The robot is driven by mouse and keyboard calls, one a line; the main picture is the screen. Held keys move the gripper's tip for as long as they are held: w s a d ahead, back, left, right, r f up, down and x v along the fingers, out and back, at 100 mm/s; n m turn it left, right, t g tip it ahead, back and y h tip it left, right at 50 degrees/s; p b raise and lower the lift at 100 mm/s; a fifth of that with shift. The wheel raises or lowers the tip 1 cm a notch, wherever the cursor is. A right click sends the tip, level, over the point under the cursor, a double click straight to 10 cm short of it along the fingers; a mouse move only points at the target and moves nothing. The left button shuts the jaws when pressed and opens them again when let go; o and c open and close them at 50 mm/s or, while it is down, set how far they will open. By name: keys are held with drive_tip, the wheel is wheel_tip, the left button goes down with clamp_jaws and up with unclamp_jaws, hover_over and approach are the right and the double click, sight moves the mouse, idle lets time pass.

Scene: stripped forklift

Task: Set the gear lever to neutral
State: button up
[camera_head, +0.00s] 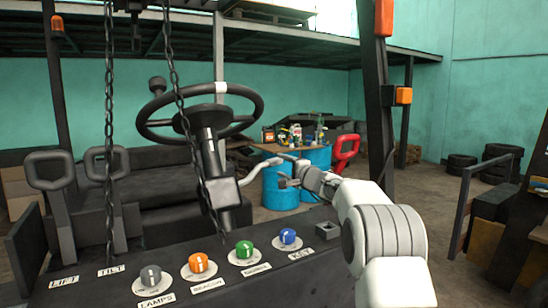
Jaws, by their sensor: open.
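A thin grey lever (250,175) sticks out to the right from the steering column (211,160), under the steering wheel (200,112); it looks like the gear lever. No gear markings can be read, so its setting cannot be told. My gripper (284,173) is open and appears empty. It points left towards the lever's outer end and looks close to it. Whether they touch cannot be told from this view. My white arm comes in from the lower right.
Chains (109,130) hang at left near two looped levers (50,172). A red handle (345,148) stands behind my wrist. Blue drums (281,187) stand farther back.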

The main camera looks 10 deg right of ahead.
sight(276, 162)
drive_tip(key=p+x, duration=0.3)
drive_tip(key=x, duration=0.2)
drive_tip(key=shift+r, duration=0.15)
drive_tip(key=shift+w+a+p, duration=0.2)
drive_tip(key=shift+w+p, duration=0.3)
drive_tip(key=shift+p, duration=0.15)
clamp_jaws()
idle(1.0)
